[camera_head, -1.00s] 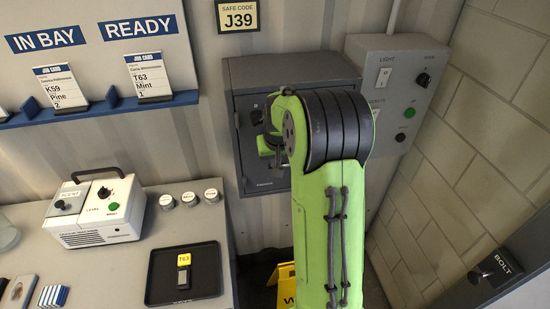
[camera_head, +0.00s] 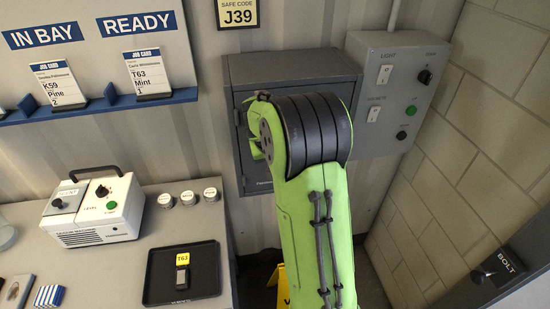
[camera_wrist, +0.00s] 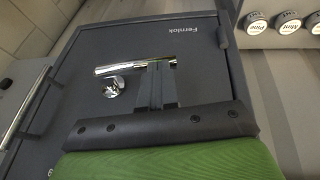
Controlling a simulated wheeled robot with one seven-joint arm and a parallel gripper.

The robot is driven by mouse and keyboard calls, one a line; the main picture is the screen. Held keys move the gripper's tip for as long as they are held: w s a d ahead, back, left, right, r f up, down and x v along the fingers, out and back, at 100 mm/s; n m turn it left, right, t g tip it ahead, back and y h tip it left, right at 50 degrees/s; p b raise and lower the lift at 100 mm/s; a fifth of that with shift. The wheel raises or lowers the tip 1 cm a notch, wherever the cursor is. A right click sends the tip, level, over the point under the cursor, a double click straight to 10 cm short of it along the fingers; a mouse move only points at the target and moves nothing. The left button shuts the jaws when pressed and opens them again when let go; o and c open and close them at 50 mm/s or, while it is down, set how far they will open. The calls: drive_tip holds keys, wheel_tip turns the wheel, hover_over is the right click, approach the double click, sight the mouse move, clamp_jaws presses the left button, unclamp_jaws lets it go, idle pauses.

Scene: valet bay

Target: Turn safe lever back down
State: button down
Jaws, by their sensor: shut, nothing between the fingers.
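The grey safe (camera_head: 300,66) stands against the back wall in the head view, its front mostly hidden by my green arm. In the wrist view its dark door (camera_wrist: 205,85) fills the middle, with the brand name appearing upside down. A chrome lever (camera_wrist: 118,67) lies nearly level across the picture, with a round chrome hub (camera_wrist: 113,88) just below its left part. My gripper (camera_wrist: 157,68) is shut and empty, its fingertips at the right part of the lever bar. I cannot tell whether they touch it. The gripper is hidden behind my arm in the head view.
A grey control box (camera_head: 398,90) with switches is right of the safe. A bench at left holds a white machine (camera_head: 100,210), several round lids and a black tray (camera_head: 205,285) with a yellow-tagged key. A yellow floor sign (camera_head: 281,288) stands below the safe.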

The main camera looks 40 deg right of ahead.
drive_tip(key=s+d+f+n+g+h+b, duration=0.2)
drive_tip(key=d+f+n+g+h+b, duration=0.1)
drive_tip(key=f+h+b, duration=0.6)
drive_tip(key=shift+d+f+g+h, duration=0.65)
drive_tip(key=shift+f+h, duration=0.2)
drive_tip(key=shift+h, duration=1.35)
drive_tip(key=w+a+r, duration=0.1)
drive_tip(key=a, duration=1.4)
drive_tip(key=shift+a+r, duration=0.3)
drive_tip(key=shift+n, duration=0.3)
